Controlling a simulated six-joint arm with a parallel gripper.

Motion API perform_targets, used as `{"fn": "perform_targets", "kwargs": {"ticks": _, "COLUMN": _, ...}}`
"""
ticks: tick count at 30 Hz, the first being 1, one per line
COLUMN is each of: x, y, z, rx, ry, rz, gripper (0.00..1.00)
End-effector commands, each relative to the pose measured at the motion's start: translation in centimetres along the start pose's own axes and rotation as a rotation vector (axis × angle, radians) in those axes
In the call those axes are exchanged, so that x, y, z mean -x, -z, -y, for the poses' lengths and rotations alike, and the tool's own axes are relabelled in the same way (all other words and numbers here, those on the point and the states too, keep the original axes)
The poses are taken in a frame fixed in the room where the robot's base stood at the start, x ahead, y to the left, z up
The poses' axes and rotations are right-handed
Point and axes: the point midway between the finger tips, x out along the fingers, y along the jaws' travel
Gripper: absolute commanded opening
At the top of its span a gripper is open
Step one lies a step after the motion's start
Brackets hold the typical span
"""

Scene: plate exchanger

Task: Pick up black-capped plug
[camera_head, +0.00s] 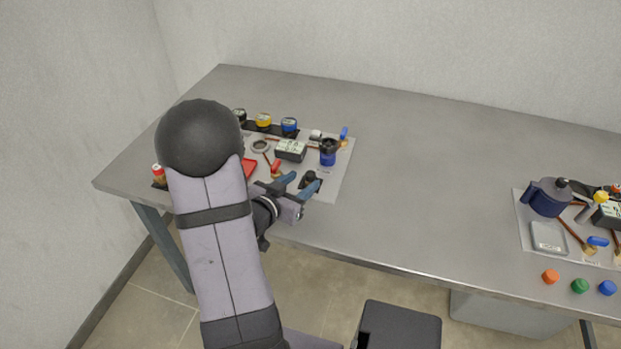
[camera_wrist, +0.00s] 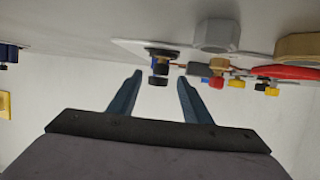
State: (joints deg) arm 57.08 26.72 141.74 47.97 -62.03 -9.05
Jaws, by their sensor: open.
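My gripper (camera_head: 304,180) has two blue fingers, spread apart just in front of the plug at the mat's front edge. In the wrist view my gripper (camera_wrist: 160,78) is open, with nothing held between the fingers. I cannot tell whether either finger touches the plug.
Capped jars (camera_head: 263,121) stand behind. A second mat (camera_head: 525,235) lies at right. The table's middle is clear.

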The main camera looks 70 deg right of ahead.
Motion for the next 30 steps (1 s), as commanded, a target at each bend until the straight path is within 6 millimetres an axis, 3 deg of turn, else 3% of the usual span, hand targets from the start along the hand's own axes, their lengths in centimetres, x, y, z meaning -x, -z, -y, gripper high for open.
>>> {"fn": "perform_targets", "kwargs": {"ticks": 11, "x": -1.7, "y": 0.1, "z": 0.0, "rx": 0.001, "ry": -0.002, "rz": 0.002, "gripper": 0.45}}
{"fn": "perform_targets", "kwargs": {"ticks": 22, "x": -5.6, "y": 0.1, "z": 0.1, "rx": 0.001, "ry": -0.001, "rz": 0.003, "gripper": 0.45}}
{"fn": "perform_targets", "kwargs": {"ticks": 30, "x": -6.0, "y": 0.0, "z": 0.1, "rx": 0.002, "ry": 0.001, "rz": 0.003, "gripper": 0.45}}
